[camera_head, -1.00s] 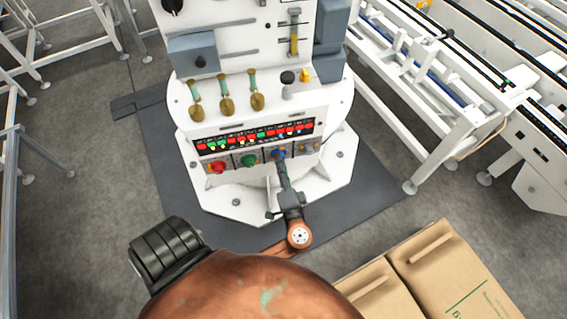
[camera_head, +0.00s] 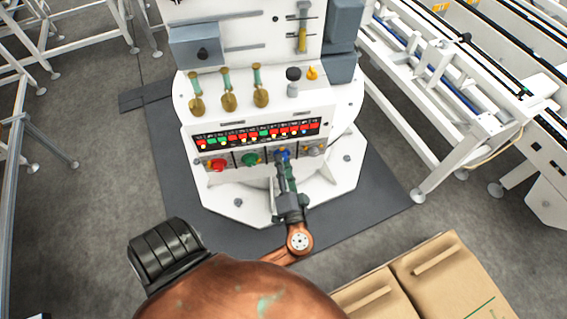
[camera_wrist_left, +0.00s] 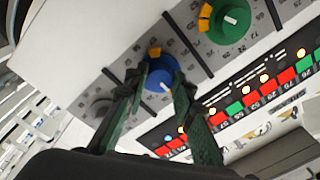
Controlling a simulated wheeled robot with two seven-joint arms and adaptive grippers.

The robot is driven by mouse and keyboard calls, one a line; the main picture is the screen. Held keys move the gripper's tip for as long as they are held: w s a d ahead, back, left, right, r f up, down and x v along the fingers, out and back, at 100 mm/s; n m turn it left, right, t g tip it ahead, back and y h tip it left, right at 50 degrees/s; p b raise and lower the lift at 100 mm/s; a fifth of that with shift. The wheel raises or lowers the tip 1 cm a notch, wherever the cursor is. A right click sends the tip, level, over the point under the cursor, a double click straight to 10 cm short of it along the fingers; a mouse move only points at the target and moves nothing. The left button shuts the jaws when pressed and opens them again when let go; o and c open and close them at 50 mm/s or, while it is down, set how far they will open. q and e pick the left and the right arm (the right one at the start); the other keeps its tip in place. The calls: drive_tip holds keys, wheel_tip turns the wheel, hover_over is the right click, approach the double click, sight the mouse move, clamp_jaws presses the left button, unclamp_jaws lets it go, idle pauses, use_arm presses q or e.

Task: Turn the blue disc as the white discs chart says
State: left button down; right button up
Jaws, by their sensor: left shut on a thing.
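The blue disc (camera_head: 282,154) is a round knob on the white console's front, right of the green disc (camera_head: 250,159) and the red disc (camera_head: 217,165). My left gripper (camera_head: 284,163) reaches up to it from below. In the left wrist view the two dark green fingers (camera_wrist_left: 160,80) are shut on the blue disc (camera_wrist_left: 158,66), one on each side. A white mark shows on its face, with a yellow tab at its rim. The small numbers around it are partly hidden and hard to read. I cannot tell which markings are the white discs chart. My right gripper is out of view.
A black strip (camera_head: 262,134) of red and green numbered tiles with small round lamps runs above the knobs. A grey knob (camera_head: 313,149) is to the right. Several yellow-ended levers (camera_head: 228,102) stand above. Cardboard boxes (camera_head: 440,270) are at lower right; a white conveyor frame (camera_head: 440,120) is at right.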

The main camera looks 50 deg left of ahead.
use_arm(q)
drive_tip(key=c, duration=1.6)
unclamp_jaws()
drive_tip(key=v, duration=0.7)
drive_tip(key=shift+s+d, duration=0.1)
drive_tip(key=shift+d, duration=0.15)
drive_tip(key=shift+f, duration=0.1)
